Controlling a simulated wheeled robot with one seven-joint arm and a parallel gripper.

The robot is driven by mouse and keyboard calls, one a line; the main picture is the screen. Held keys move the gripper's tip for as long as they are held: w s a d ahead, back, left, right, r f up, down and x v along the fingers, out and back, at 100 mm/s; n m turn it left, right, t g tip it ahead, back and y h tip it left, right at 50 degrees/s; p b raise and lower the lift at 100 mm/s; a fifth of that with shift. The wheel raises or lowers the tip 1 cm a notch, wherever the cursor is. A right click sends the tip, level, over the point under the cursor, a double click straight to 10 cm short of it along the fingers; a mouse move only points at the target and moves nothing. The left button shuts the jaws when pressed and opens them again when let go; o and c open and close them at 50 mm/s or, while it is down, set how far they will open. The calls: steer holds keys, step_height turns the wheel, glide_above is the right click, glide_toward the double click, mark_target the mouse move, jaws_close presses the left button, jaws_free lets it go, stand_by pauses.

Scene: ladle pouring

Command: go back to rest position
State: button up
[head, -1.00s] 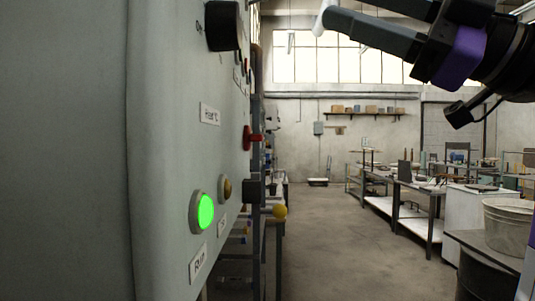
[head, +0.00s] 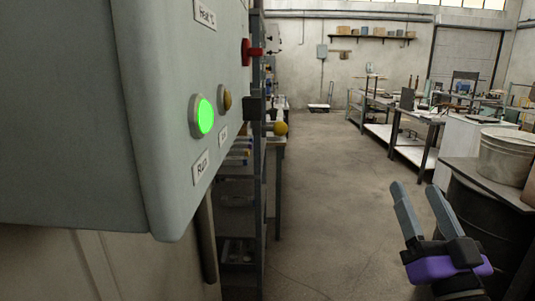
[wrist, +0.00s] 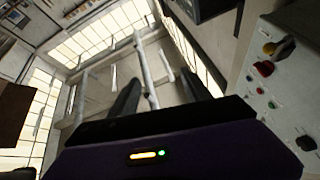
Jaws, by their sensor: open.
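My gripper (head: 420,208) is at the lower right of the head view, with its two grey fingers apart and pointing up. Nothing is between them. It is well to the right of the grey control cabinet (head: 75,120) and touches nothing that I can see. In the wrist view the two dark fingers of my gripper (wrist: 160,90) point up toward the ceiling and the tall windows, also apart and empty.
The cabinet carries a lit green Run button (head: 202,117), a red knob (head: 252,52) and a yellow ball-ended lever (head: 280,129). The floor (head: 335,190) ahead is clear.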

steer(key=s+f+m+g+h, duration=0.1)
steer(key=s+f+g+h, duration=0.1)
steer(key=s+f, duration=1.25)
steer(key=s+a+f+n+g, duration=0.1)
steer(key=s+f, duration=0.3)
steer(key=s, duration=0.4)
steer(key=s+a+f+n+g+y+p, duration=0.1)
steer(key=s+a+f+g, duration=0.1)
steer(key=s, duration=0.6)
steer(key=s+a+f+g+p, duration=0.1)
steer(key=s+a+f+g, duration=0.1)
steer(key=s+f+g, duration=0.2)
steer(key=s+f, duration=0.3)
steer(key=s, duration=0.1)
steer(key=shift+s+n+y, duration=0.2)
steer(key=shift+n+y, duration=0.1)
steer(key=shift+n, duration=0.1)
steer(key=shift+f, duration=0.1)
steer(key=shift+c, duration=0.5)
